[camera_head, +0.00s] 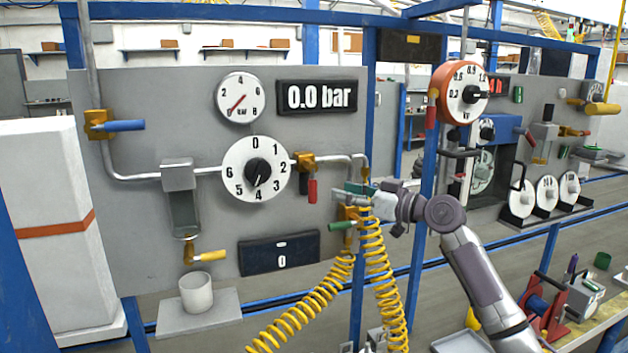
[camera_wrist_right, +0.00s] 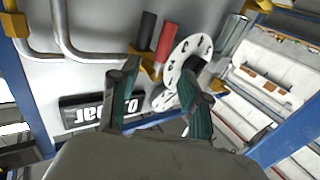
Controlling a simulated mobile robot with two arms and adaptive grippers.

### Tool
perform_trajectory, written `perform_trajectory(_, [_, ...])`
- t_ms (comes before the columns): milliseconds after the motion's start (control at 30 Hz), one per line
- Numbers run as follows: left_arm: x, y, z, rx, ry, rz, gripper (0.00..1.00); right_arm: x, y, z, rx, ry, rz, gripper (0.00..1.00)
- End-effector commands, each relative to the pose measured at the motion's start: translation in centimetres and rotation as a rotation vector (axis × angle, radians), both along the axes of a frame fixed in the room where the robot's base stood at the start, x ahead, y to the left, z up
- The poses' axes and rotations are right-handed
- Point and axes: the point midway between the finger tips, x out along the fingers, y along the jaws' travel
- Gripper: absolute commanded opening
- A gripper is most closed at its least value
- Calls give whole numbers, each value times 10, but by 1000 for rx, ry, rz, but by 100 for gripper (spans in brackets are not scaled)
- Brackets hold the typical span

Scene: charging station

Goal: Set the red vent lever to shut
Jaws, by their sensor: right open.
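The red vent lever (camera_head: 312,190) hangs straight down from a brass valve (camera_head: 304,161) on the grey panel, just right of the large numbered dial (camera_head: 237,178). A short dark handle hangs beside it. In the right wrist view the red lever (camera_wrist_right: 166,46) and the dark handle (camera_wrist_right: 147,31) show beyond the fingers, apart from them. My right gripper (camera_head: 345,193) is open and empty, to the right of the lever; its green-padded fingers (camera_wrist_right: 157,82) frame the valve area in the wrist view. My left gripper is not in view.
Yellow coiled hoses (camera_head: 377,265) hang below my right gripper, near a green-handled valve (camera_head: 342,226). The digital display (camera_head: 317,97) reads 0.0 bar. A blue post (camera_head: 369,110) stands at the panel's right edge. A cup (camera_head: 196,293) sits on a shelf at lower left.

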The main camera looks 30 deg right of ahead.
Motion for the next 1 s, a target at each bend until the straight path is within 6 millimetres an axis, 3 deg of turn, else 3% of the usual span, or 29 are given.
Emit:
perform_trajectory(100, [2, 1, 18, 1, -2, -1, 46, 26, 10, 7, 6, -1, 2, 46])
perform_trajectory(400, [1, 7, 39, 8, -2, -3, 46, 75, 28, 3, 2, 1, 1, 46])
perform_trajectory(600, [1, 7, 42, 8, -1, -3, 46, 87, 33, 1, -1, 1, 1, 46])
perform_trajectory(867, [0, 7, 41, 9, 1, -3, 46, 88, 33, 0, -1, 1, 0, 46])
perform_trajectory(1000, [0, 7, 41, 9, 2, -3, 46, 88, 33, 0, -1, 1, 0, 26])
